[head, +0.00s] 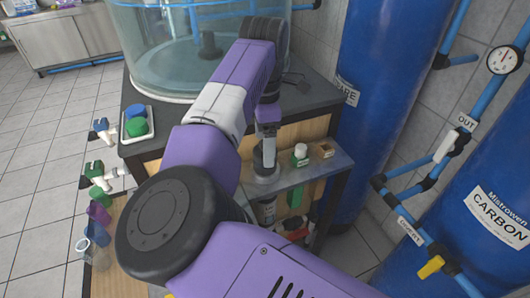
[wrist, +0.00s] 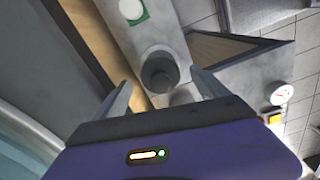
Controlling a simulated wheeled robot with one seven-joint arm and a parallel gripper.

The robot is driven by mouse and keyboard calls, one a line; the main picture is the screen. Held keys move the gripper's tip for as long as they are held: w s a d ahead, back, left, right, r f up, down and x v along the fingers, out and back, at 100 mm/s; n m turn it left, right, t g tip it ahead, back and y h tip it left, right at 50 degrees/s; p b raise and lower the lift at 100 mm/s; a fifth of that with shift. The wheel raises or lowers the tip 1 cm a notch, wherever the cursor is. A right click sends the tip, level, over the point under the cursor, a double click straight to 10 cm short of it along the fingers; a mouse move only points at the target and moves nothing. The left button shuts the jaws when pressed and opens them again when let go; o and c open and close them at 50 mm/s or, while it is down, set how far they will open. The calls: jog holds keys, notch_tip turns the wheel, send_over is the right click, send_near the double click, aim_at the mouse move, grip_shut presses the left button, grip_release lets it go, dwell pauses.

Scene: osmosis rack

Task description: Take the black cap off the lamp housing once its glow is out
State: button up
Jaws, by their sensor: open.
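A dark round cap (wrist: 160,72) shows in the wrist view, seen from above between the two fingers of my open gripper (wrist: 163,82). Gaps show on both sides of it, and neither finger appears to touch it. In the head view my gripper (head: 265,150) points down over a grey round base (head: 264,176) on the side shelf, which appears to be the lamp housing. My gripper and arm hide most of the housing and cap there. I see no glow around the cap, but the housing's sides are largely hidden.
A large clear tank (head: 150,45) stands on the dark counter behind. Tall blue cylinders (head: 385,70) and pipes bound the right side.

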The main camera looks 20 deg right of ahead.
jog(key=shift+f+p, duration=0.7)
jog(key=shift+f, duration=2.05)
jog(key=c, duration=1.4)
jog(key=shift+r, duration=0.1)
